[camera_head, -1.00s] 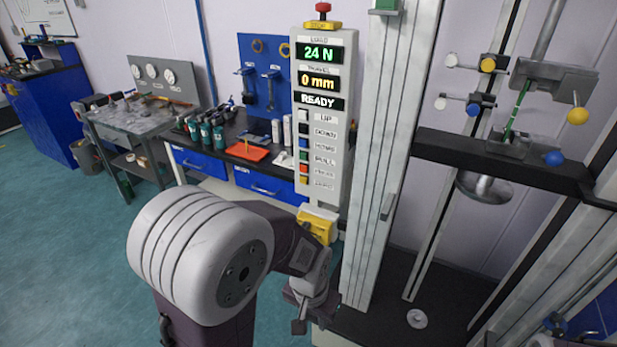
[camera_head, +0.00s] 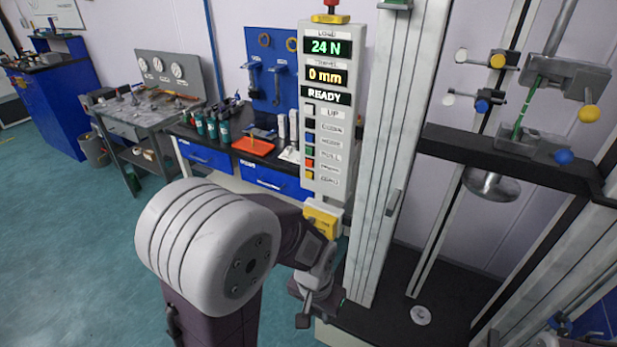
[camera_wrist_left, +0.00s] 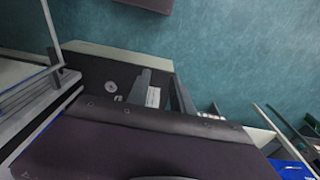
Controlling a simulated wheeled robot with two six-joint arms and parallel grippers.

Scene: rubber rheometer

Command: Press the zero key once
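The control panel (camera_head: 350,150) is a tall grey box whose displays read 24 N, 0 mm and READY. A column of small keys with labels runs down it. The lowest key (camera_head: 308,175) is small and yellow-orange; its label is too blurred to read surely, but it appears to be the zero key. My left gripper (camera_head: 318,303) hangs below the panel, well under the keys and apart from them. Its fingers are small and partly turned away, so I cannot tell whether they are open. My right gripper is not in view.
A yellow block (camera_head: 321,221) sits just under the panel, close to my left wrist. The frame's upright column (camera_head: 385,150) stands right of the panel, with a dark crossbeam (camera_head: 500,160) holding a green specimen. A bench with blue drawers (camera_head: 270,180) stands behind.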

